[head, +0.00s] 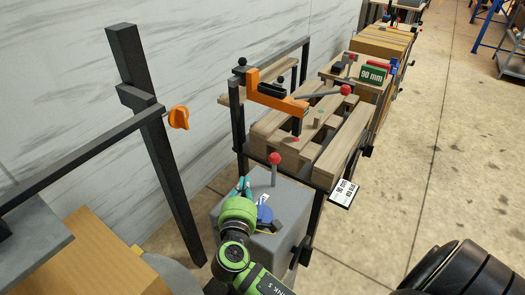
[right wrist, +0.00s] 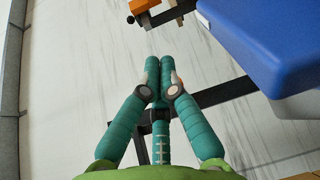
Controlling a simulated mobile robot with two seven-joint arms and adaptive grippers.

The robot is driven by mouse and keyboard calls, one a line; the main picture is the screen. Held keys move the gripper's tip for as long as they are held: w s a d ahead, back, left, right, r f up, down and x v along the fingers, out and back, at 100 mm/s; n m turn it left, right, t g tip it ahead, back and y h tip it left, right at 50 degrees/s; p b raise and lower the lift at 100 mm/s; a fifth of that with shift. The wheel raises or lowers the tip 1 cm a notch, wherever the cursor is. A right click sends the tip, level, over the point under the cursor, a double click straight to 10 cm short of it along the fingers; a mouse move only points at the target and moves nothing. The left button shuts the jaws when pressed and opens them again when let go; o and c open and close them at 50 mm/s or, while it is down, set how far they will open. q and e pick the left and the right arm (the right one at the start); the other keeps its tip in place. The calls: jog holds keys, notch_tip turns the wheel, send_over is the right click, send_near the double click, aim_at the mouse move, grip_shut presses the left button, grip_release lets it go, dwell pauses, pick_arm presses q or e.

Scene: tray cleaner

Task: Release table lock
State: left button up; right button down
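No part is labelled as the table lock, and I cannot tell which part it is. A lever with a red ball (head: 275,159) stands up from a grey box (head: 288,226) at the near end of the slatted wooden table (head: 341,147). An orange knob (head: 178,117) sits on a black post at the left. My right gripper (head: 243,184) is over the grey box, left of and below the red ball in the picture. In the right wrist view its teal fingers (right wrist: 159,66) meet at the tips with nothing visible between them. My left gripper is not in view.
A blue part (head: 265,214) is close beside my right gripper; a large blue body (right wrist: 270,40) fills the wrist view's upper right. An orange clamp (head: 270,92) and a second red-ball lever (head: 345,90) are on the table.

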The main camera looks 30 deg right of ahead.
aim_at(274, 172)
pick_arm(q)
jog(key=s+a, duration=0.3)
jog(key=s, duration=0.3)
pick_arm(e)
jog(key=p+x, duration=0.1)
jog(key=x, duration=0.3)
jog(key=p+x, duration=0.1)
jog(key=x, duration=0.4)
jog(key=shift+w+d+r, duration=0.15)
jog(key=shift+w+d, duration=0.05)
jog(key=shift+w, duration=0.1)
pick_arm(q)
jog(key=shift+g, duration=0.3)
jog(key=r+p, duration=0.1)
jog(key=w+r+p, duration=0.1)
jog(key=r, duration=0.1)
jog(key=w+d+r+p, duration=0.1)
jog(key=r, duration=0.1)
pick_arm(e)
jog(key=s, duration=0.1)
jog(key=s+d, duration=0.2)
jog(key=shift+s+r, duration=0.15)
jog(key=shift+r, duration=0.1)
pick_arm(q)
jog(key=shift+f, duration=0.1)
